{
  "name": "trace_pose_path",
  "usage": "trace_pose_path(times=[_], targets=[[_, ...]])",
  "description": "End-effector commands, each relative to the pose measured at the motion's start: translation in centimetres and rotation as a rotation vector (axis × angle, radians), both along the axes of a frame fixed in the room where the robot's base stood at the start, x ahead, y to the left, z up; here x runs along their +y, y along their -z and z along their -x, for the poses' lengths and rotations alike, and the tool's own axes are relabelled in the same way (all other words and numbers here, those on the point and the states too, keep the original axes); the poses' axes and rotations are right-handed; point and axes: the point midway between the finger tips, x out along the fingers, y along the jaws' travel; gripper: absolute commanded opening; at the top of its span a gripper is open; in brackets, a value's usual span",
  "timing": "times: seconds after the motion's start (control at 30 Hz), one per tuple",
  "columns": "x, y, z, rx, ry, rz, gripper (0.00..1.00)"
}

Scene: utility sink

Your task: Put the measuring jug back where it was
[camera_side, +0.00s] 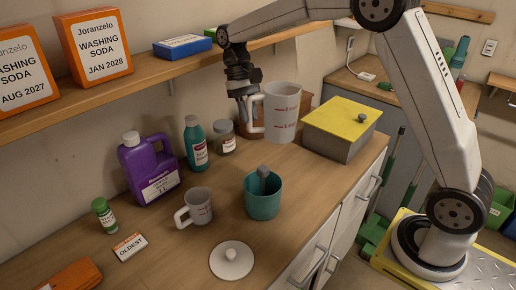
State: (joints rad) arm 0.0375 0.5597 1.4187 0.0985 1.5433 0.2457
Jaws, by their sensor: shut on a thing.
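The measuring jug (284,113), white-grey with red markings, hangs upright in the air above the back part of the counter. My gripper (252,98) is shut on it at its left, on the handle side; the fingertips are partly hidden. A second, smaller jug (199,206) with a handle and red markings stands on the counter at the front. The held jug hides part of a brown object (303,103) behind it.
A teal pot (262,202) with a scoop, a white lid (231,260), a purple bottle (148,172), a green bottle (195,145) and a grey jar (223,136) stand on the counter (318,178). A yellow-lidded box (341,122) is at right. A shelf (150,83) runs above.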

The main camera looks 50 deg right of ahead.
Motion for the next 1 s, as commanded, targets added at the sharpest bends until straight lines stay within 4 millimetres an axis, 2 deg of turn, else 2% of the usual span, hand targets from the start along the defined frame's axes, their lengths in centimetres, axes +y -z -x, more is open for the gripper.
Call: trace_pose_path(times=[0.37, 0.7, 1.0], targets=[[-1.4, 2.5, 3.2, -0.008, -0.189, 0.009, 0.00], [-3.0, 5.4, 7.7, -0.004, -0.447, 0.005, 0.00], [-3.6, 6.4, 9.4, -0.001, -0.547, -0.002, 0.00]])
